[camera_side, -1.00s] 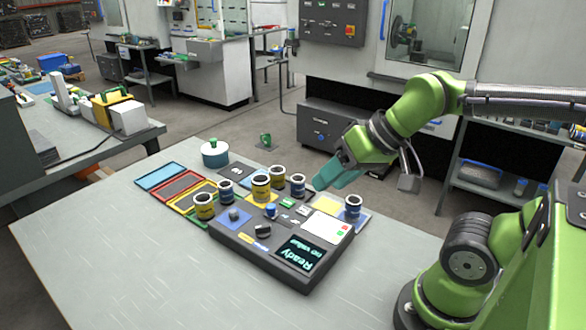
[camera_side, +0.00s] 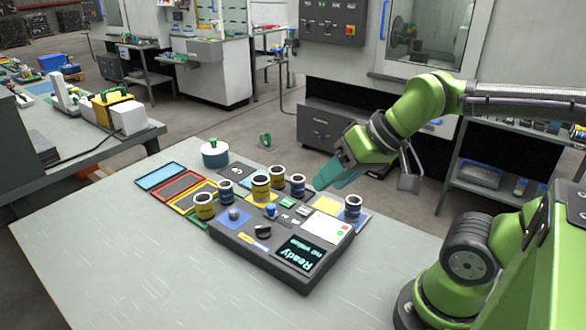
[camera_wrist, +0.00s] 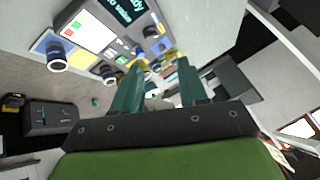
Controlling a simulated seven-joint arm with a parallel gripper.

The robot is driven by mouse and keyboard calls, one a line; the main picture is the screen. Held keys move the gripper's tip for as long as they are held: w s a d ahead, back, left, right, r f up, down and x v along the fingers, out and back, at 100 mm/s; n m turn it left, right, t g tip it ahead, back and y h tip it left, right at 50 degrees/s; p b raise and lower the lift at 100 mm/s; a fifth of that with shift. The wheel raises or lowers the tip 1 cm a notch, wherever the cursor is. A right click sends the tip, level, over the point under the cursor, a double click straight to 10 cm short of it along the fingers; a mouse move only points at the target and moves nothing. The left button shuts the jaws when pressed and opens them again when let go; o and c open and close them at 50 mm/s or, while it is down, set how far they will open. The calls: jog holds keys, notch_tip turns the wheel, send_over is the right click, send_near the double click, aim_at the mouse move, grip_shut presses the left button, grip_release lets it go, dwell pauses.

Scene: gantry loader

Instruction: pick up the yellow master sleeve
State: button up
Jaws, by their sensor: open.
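I cannot tell for certain which is the master sleeve. My gripper (camera_side: 328,178) is open and empty, above and to the right of the sleeves, apart from them all. In the wrist view, the open teal fingers (camera_wrist: 160,68) show with the gauge station beyond; the yellow sleeves there are small and partly hidden by the fingers.
A dark station with a display (camera_side: 302,252) reads "Ready no value". The table front (camera_side: 150,270) is clear.

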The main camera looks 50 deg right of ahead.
jog(key=o, duration=0.7)
jog(key=shift+o, duration=0.2)
jog(key=n+g+h, duration=0.2)
jog(key=n+g, duration=0.1)
jog(key=g, duration=0.4)
send_over(261, 184)
jog(key=w+d, duration=0.2)
notch_tip(261, 184, down, 4)
notch_tip(261, 184, up, 2)
jog(key=shift+n, duration=0.5)
notch_tip(261, 184, down, 12)
jog(key=shift+w+a+r, duration=0.15)
jog(key=shift+r, duration=0.1)
jog(key=shift+s+f, duration=0.2)
jog(key=shift+f, duration=1.05)
jog(key=shift+s+f, duration=0.15)
jog(key=shift+f, duration=1.1)
